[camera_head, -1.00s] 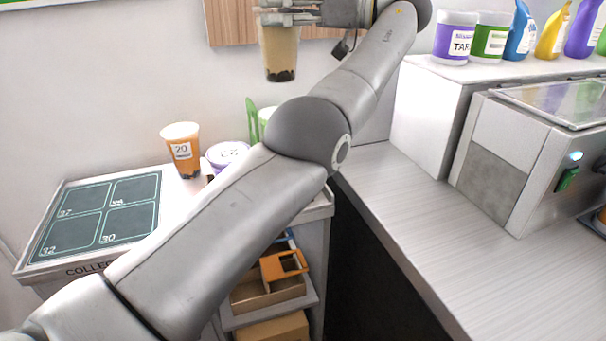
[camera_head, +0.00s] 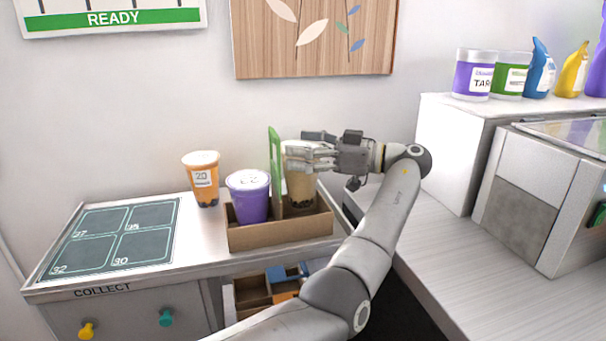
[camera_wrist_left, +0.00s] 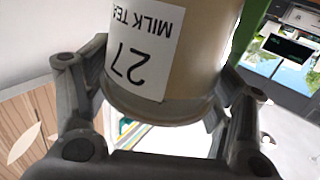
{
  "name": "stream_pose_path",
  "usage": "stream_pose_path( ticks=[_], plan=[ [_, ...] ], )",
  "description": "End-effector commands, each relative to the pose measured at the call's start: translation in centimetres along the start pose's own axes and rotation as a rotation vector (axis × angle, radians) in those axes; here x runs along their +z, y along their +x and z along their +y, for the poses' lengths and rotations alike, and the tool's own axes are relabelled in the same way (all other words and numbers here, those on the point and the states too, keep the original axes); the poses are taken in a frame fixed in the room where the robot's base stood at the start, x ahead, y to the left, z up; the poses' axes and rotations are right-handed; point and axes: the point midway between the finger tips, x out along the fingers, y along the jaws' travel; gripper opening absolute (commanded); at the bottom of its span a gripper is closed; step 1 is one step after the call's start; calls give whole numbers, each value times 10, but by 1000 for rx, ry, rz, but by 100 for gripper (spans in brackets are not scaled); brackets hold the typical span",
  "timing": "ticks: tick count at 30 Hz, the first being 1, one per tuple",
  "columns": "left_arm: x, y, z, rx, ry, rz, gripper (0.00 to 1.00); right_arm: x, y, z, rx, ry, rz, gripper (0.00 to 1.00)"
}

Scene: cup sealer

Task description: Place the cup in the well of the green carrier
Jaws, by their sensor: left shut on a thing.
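The milk tea cup (camera_head: 300,188), tan with dark pearls at the bottom, is upright in my left gripper (camera_head: 308,155). The left wrist view shows its label reading "27 MILK TEA" (camera_wrist_left: 143,50) between the fingers. The carrier is a brown cardboard tray (camera_head: 280,234) with an upright green handle (camera_head: 276,170) in its middle. The cup is at the right well, right of the handle; I cannot tell whether its base touches the well floor. A purple cup (camera_head: 249,198) stands in the left well. My right gripper is not in view.
An orange cup labelled 20 (camera_head: 202,180) stands behind and left of the carrier. A dark numbered mat (camera_head: 115,237) lies on the collect counter (camera_head: 203,249). A white machine (camera_head: 540,200) and a shelf with tubs and bottles stand at right. Open bins sit below the counter.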

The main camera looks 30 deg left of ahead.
Motion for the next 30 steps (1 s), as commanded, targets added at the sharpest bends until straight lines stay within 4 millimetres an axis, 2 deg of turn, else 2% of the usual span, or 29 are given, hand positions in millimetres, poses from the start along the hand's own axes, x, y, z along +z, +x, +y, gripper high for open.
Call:
stream_pose_path(
  ticks=[9, 15, 22, 23, 28, 30],
  plan=[
    [24, 0, 0, 0, -1, 2, 7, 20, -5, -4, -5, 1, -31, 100],
    [52, 0, 0, 0, -2, 2, 7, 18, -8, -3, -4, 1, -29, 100],
    [57, 0, 0, 0, -4, 1, 7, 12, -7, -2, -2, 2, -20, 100],
    [59, 0, 0, 0, -1, -1, 79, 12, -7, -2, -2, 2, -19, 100],
    [59, 0, 0, 0, -1, 0, 100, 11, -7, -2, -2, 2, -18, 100],
    [58, 0, 0, 0, -1, 0, 100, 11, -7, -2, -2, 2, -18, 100]
  ],
)
